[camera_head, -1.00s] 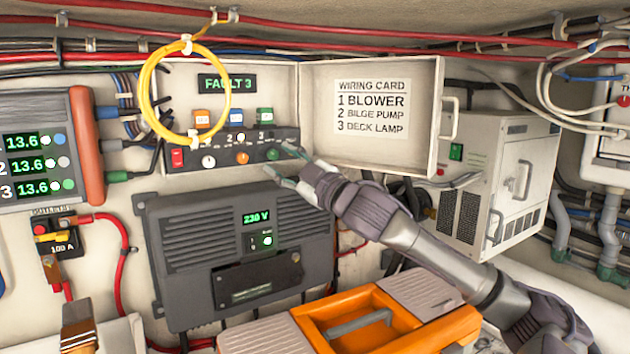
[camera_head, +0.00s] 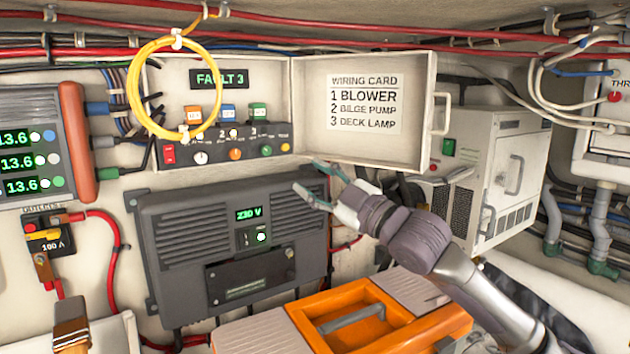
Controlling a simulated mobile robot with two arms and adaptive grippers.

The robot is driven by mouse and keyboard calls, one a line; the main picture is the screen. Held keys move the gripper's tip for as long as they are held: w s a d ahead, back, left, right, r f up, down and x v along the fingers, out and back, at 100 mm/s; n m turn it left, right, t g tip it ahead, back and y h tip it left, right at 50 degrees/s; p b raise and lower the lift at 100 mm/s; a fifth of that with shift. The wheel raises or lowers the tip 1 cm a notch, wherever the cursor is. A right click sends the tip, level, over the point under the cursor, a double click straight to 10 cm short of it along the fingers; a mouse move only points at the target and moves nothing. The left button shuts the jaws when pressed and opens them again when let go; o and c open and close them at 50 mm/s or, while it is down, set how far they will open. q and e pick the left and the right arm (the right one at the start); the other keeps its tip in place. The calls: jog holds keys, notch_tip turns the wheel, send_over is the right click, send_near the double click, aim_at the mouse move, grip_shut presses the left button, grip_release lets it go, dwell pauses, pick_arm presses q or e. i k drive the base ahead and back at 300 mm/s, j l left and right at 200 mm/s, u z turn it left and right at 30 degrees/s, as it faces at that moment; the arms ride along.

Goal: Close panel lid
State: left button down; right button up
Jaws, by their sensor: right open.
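The panel box (camera_head: 222,105) is on the back wall with its lid (camera_head: 310,110) swung open to the right. The lid's inner face carries a wiring card (camera_head: 365,104), and a handle (camera_head: 441,112) is on its right edge. Inside the box are a "FAULT 3" display (camera_head: 219,78), a row of coloured switches and a knob strip (camera_head: 226,151). My left gripper is not in view.
A yellow cable loop (camera_head: 134,90) hangs in front of the box's left side. The grey 230 V unit (camera_head: 240,240) is below the box. An orange toolbox (camera_head: 345,315) stands in front. A white cabinet (camera_head: 490,180) is right of the lid.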

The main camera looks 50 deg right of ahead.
aim_at(375, 109)
jog(key=k, duration=1.5)
